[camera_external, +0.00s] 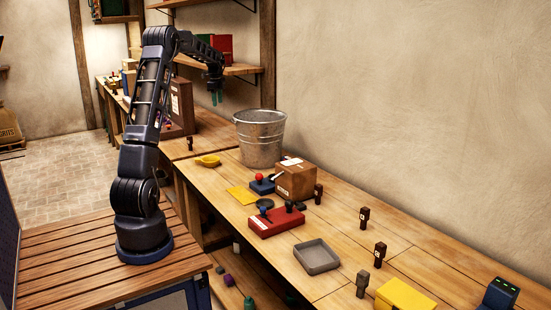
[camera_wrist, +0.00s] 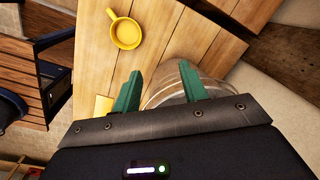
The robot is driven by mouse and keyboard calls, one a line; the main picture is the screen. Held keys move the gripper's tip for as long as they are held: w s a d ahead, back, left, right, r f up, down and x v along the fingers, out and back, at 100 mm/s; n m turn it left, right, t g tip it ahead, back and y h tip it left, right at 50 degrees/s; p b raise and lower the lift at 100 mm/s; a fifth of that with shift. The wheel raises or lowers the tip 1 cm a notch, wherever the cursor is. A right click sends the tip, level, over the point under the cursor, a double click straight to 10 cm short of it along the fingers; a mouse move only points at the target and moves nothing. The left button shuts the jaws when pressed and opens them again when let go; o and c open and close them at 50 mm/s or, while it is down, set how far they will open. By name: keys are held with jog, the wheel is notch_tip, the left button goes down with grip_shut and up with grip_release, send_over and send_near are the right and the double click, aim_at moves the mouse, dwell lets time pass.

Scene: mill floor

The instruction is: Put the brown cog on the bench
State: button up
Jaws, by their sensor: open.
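My gripper (camera_external: 215,97) hangs in the air at the end of my raised arm, near the metal bucket. In the wrist view its two green fingers (camera_wrist: 159,86) are apart with nothing between them. The wooden bench (camera_external: 345,225) runs along the wall, and part of its top (camera_wrist: 205,35) shows under the gripper in the wrist view. I cannot make out a brown cog in either view. A dark round piece (camera_external: 265,203) lies near the red box, but its colour and shape are too small to tell.
A metal bucket (camera_external: 260,140), a yellow cup (camera_wrist: 125,33), a cardboard box (camera_external: 296,180), a red box (camera_external: 276,221), a grey tray (camera_external: 316,257) and a yellow box (camera_external: 404,294) stand on the bench. Small dark posts are scattered there. Several small items lie on a lower shelf.

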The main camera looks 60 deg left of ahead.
jog(key=s+d+r+n+t, duration=0.1)
jog(key=s+d+r+n, duration=0.2)
jog(key=d, duration=0.9)
jog(key=s+d+r, duration=0.2)
jog(key=d+r, duration=0.3)
jog(key=d, duration=0.7)
jog(key=s+d+r+n+t, duration=0.1)
jog(key=s+d+r+n, duration=0.2)
jog(key=d, duration=0.9)
jog(key=s+d+f+n+t, duration=0.1)
jog(key=s+d+f+n, duration=0.1)
jog(key=s+d, duration=0.8)
jog(key=s+d+f+n+t, duration=0.1)
jog(key=s+d+f, duration=0.4)
jog(key=s+d, duration=0.5)
jog(key=s+n, duration=0.1)
jog(key=s, duration=0.3)
jog(key=shift+d+n+h, duration=0.3)
jog(key=shift+h, duration=0.1)
